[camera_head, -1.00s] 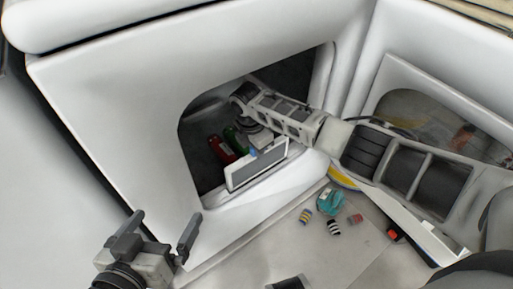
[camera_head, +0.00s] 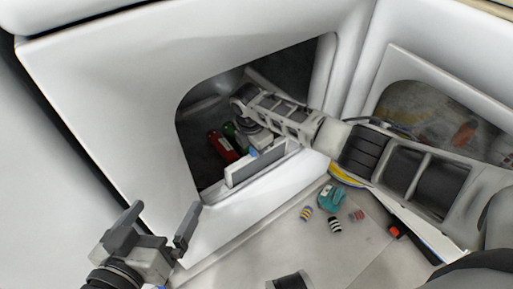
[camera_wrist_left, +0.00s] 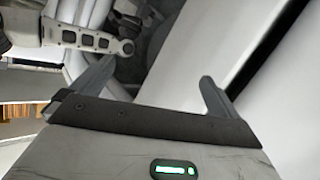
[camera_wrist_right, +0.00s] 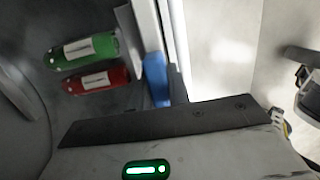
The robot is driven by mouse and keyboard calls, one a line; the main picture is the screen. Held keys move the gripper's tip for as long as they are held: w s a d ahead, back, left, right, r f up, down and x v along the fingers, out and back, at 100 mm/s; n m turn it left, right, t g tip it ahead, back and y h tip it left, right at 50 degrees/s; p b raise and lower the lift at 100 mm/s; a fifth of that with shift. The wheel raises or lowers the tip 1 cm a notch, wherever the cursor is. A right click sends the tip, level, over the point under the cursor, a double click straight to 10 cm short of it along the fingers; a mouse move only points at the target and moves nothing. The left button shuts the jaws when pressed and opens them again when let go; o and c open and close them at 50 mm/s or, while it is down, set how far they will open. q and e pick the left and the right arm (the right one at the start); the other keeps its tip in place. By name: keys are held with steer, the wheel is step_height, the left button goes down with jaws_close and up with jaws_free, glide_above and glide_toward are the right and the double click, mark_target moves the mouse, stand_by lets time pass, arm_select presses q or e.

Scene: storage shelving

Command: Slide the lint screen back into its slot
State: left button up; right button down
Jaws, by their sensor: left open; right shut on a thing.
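The lint screen (camera_head: 240,175) is a flat, light-grey framed panel. It stands at the lower lip of the white machine's opening (camera_head: 187,130), with its lower part hidden in the lip where the slot appears to be. Its blue tab shows in the right wrist view (camera_wrist_right: 156,80). My right gripper (camera_head: 256,148) reaches into the opening from the right and is shut on the screen at this tab. My left gripper (camera_head: 165,218) is open and empty, outside the opening at lower left. It also shows open in the left wrist view (camera_wrist_left: 156,78).
A red bottle (camera_head: 222,147) and a green bottle (camera_head: 229,131) lie inside the opening beside my right gripper. A teal item (camera_head: 331,197) and several small striped pieces (camera_head: 335,225) lie on the floor below. The front panel (camera_head: 120,110) slopes at left.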

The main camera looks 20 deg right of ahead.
mark_target(256, 161)
arm_select(q)
steer(key=shift+d+r, duration=0.1)
arm_select(e)
steer(key=shift+f, duration=0.4)
arm_select(q)
steer(key=shift+b, duration=0.5)
arm_select(e)
steer(key=shift+f, duration=0.3)
arm_select(q)
steer(key=shift+d+r+n+t+h+b, duration=0.3)
steer(key=shift+n+h+b, duration=0.1)
steer(key=shift+b, duration=0.15)
arm_select(e)
steer(key=shift+f, duration=0.75)
arm_select(q)
steer(key=shift+w+d+b, duration=0.1)
steer(key=shift+w+b, duration=0.05)
steer(key=shift+b, duration=0.35)
arm_select(e)
steer(key=shift+f, duration=0.6)
arm_select(q)
steer(key=shift+d+r+n+h+b, duration=0.1)
steer(key=shift+r+n+h+b, duration=0.2)
steer(key=shift+h+b, duration=0.15)
arm_select(e)
steer(key=shift+f, duration=0.65)
